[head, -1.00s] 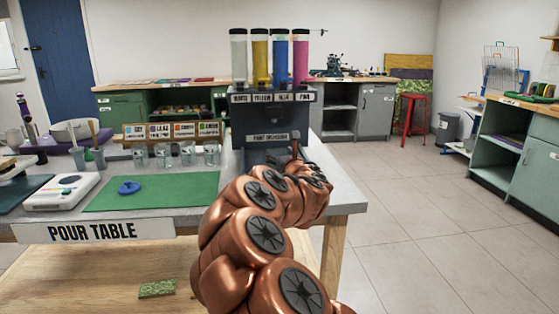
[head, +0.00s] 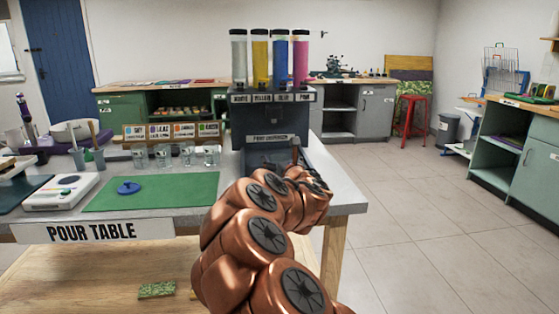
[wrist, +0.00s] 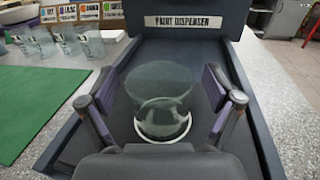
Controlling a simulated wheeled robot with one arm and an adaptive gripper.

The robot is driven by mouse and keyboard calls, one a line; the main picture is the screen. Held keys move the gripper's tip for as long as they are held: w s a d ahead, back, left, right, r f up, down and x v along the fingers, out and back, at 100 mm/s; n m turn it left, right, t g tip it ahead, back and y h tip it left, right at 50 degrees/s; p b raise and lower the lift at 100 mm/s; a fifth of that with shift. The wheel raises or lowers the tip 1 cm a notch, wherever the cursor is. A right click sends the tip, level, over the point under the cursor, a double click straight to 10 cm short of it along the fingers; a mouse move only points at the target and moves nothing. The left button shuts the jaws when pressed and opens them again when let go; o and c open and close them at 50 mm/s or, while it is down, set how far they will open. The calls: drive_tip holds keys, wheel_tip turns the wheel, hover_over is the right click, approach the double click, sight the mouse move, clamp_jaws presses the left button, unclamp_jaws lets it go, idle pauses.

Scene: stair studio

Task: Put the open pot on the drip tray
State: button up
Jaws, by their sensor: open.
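The clear open pot (wrist: 158,92) stands upright on the dark drip tray (wrist: 192,52) of the paint dispenser in the wrist view. A pale ring shows at its base. My gripper (wrist: 160,98) is open, with one finger on each side of the pot and a visible gap to each. In the head view my copper arm hides the pot and most of the tray.
The paint dispenser (head: 268,118) with its colour tubes rises behind the tray. Several clear pots (head: 188,154) stand to the left before small labelled cards. A green mat (head: 180,190), blue lid-like piece (head: 128,187) and white scale (head: 62,191) lie further left.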

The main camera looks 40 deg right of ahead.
drive_tip(key=shift+r, duration=0.15)
drive_tip(key=v, duration=0.9)
drive_tip(key=shift+s+a, duration=0.1)
drive_tip(key=shift+s, duration=0.15)
drive_tip(key=shift+b+v, duration=0.75)
drive_tip(key=shift+v, duration=0.45)
